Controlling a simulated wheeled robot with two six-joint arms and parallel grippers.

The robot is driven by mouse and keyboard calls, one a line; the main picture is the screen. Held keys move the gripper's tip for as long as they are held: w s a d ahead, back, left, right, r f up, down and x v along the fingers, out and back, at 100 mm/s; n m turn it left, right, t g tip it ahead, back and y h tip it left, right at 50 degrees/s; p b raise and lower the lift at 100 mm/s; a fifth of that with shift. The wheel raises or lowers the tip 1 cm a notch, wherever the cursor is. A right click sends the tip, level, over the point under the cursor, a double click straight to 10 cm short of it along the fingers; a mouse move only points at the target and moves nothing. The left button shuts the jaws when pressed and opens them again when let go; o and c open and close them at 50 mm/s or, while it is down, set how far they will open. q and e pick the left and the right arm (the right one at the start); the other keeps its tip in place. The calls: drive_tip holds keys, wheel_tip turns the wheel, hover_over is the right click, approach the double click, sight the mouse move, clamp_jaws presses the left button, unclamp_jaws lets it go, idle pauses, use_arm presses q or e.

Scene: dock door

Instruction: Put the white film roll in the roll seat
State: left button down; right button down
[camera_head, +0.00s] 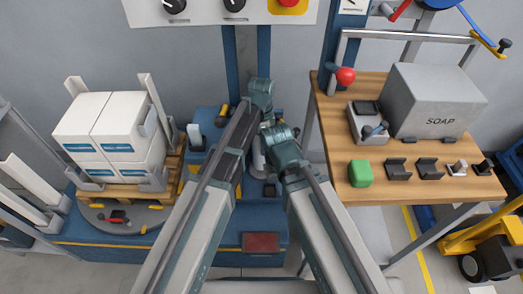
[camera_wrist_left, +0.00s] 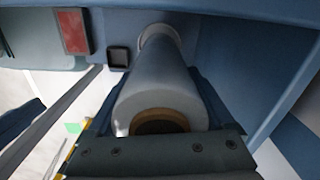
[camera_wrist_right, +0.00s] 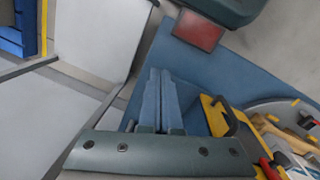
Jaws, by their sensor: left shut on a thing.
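The white film roll (camera_wrist_left: 158,88), a pale cylinder with a brown core, fills the middle of the left wrist view. My left gripper (camera_wrist_left: 160,105) is shut on it, with a blue finger along each side. The roll's far end is at a pale round ring (camera_wrist_left: 156,33) against the blue machine; I cannot tell whether this is the roll seat or whether they touch. In the head view my arms hide most of the roll. My right gripper (camera_wrist_right: 160,98) is shut and empty, its two blue fingers side by side above the blue base.
A loaded pallet (camera_head: 130,190) with white boxes (camera_head: 110,135) stands on the turntable at left. A wooden bench (camera_head: 400,205) at right holds a grey SOAP box (camera_head: 435,100), a green block (camera_head: 360,173) and several small dark holders. A red panel (camera_head: 261,242) lies on the blue base.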

use_arm(q)
drive_tip(key=shift+f+b, duration=1.8)
drive_tip(key=shift+b, duration=0.05)
drive_tip(key=shift+f, duration=0.1)
drive_tip(key=shift+f, duration=0.1)
unclamp_jaws()
wheel_tip(320, 180, up, 12)
drive_tip(key=p, duration=1.2)
drive_tip(key=shift+r, duration=0.25)
